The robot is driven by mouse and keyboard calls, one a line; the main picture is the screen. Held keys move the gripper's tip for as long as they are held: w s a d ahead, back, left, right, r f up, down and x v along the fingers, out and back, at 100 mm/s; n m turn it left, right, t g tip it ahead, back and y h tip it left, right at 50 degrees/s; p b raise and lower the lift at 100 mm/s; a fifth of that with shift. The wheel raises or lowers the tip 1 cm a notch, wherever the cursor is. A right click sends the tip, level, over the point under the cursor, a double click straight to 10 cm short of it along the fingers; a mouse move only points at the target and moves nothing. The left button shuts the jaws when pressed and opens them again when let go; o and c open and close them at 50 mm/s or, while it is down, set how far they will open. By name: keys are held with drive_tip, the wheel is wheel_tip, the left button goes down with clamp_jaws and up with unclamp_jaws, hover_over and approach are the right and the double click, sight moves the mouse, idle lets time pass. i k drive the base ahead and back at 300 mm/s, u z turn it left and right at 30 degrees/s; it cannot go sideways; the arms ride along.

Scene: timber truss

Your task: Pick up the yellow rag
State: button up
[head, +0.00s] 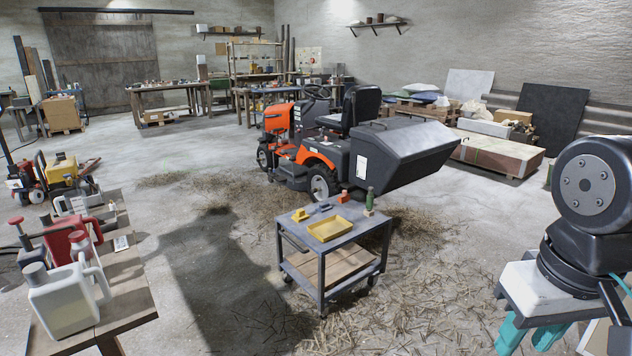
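A small yellow lump (299,214) lies on the left back part of the top of a grey wheeled cart (330,257). It may be the yellow rag, but it is too small to be sure. A yellow shallow tray (329,229) lies nearer the front of the same cart top. My arm shows at the right edge, well apart from the cart. My gripper is not in view.
A green bottle (369,199) and a red-orange item (342,198) stand at the cart's back right. An orange ride-on mower (318,155) is behind the cart. A bench with a white jug (68,300) is at left. Straw-strewn floor (420,300) lies open before the cart.

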sight(300, 215)
drive_tip(key=z, duration=0.4)
drive_tip(key=i, duration=1.6)
drive_tip(key=u, duration=0.35)
drive_tip(key=i, duration=1.55)
drive_tip(key=u, duration=0.95)
drive_tip(key=i, duration=0.4)
drive_tip(key=u, duration=0.25)
